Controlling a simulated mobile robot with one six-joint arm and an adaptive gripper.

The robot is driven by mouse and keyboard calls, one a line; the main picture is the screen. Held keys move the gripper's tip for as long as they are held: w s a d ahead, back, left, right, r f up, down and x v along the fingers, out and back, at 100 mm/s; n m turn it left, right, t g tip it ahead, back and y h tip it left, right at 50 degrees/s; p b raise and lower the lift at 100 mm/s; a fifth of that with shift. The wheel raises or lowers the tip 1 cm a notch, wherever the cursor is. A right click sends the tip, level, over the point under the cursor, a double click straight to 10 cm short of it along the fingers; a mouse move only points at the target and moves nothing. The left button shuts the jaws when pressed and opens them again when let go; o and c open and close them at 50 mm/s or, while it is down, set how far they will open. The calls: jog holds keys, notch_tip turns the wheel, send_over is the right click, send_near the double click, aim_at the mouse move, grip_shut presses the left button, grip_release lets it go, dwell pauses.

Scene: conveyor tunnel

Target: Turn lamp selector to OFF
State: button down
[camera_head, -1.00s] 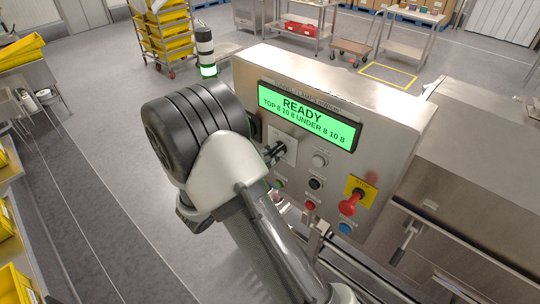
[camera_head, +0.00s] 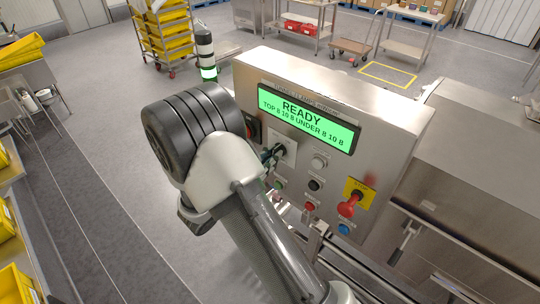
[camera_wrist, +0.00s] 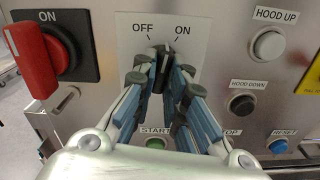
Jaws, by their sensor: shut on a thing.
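The lamp selector (camera_wrist: 161,50) is a black knob on a white plate (camera_wrist: 126,29) with OFF marked at upper left and ON at upper right. My gripper (camera_wrist: 166,76) is shut on the knob, its blue-grey fingers on either side of it. The fingers hide much of the knob, and I cannot tell exactly which mark it points to. In the head view, my gripper (camera_head: 272,154) reaches the selector plate (camera_head: 289,146) below the green display (camera_head: 307,117), which reads READY; my arm partly blocks the view.
A red rotary switch (camera_wrist: 33,57) marked ON stands close left of the selector. HOOD UP (camera_wrist: 268,45), HOOD DOWN (camera_wrist: 242,105) and blue RESET (camera_wrist: 278,146) buttons are at right. Green START (camera_wrist: 156,143) lies below. A red stop knob (camera_head: 349,205) sticks out on yellow.

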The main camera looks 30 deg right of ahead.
jog(key=shift+s+n+p, duration=0.15)
jog(key=shift+n+p, duration=1.5)
jog(key=shift+n, duration=2.25)
jog(key=c, duration=1.6)
grip_release()
jog(key=v, duration=1.2)
jog(key=shift+r, duration=0.1)
